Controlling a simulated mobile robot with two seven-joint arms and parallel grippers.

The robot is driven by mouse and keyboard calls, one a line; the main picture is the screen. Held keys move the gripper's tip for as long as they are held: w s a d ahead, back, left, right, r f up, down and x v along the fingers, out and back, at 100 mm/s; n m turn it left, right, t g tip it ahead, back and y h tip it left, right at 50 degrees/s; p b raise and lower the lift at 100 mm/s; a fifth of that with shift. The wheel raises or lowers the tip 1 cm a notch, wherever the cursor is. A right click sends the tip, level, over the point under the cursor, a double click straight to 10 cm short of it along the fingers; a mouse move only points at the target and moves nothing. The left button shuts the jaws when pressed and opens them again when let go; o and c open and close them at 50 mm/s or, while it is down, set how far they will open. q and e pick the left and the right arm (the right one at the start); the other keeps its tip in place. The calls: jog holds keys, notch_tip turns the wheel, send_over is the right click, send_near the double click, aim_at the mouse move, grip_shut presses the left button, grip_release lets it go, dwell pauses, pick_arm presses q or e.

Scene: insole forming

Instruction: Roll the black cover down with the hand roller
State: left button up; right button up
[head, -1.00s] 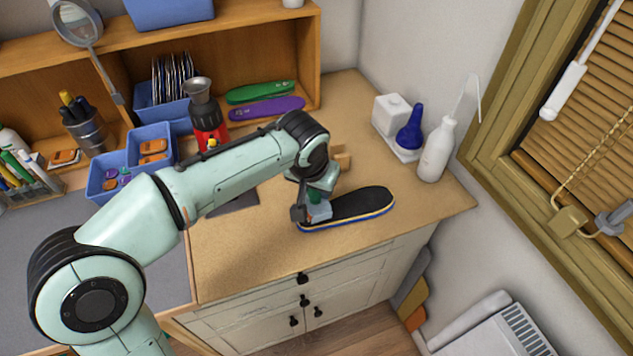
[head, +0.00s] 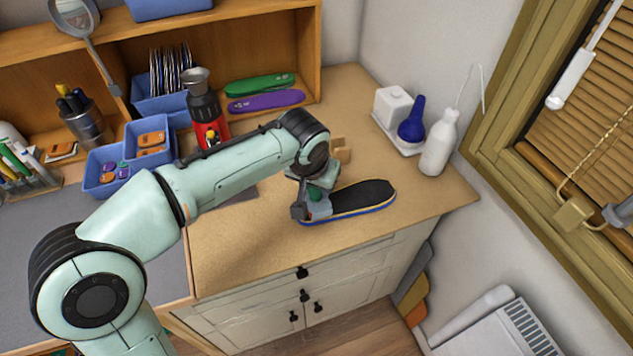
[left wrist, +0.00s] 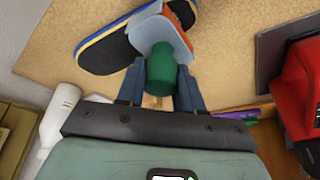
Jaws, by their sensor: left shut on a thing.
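The black cover (head: 365,196) lies on the blue-edged insole (head: 350,216) near the front edge of the wooden counter. Its rounded end also shows in the left wrist view (left wrist: 104,53). My left gripper (head: 314,200) is at the insole's left end. In the left wrist view, my left gripper (left wrist: 160,82) is shut on the green handle of the hand roller (left wrist: 160,68). The roller's pale grey-blue frame (left wrist: 148,34) is over the cover, with an orange part beside it. Whether the roller touches the cover is hard to tell. My right gripper is not in view.
A white bottle (head: 438,145) and a blue bulb (head: 412,122) stand at the counter's right back.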

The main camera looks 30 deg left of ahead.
pick_arm(q)
jog(key=shift+f+b, duration=0.5)
jog(key=shift+f, duration=0.3)
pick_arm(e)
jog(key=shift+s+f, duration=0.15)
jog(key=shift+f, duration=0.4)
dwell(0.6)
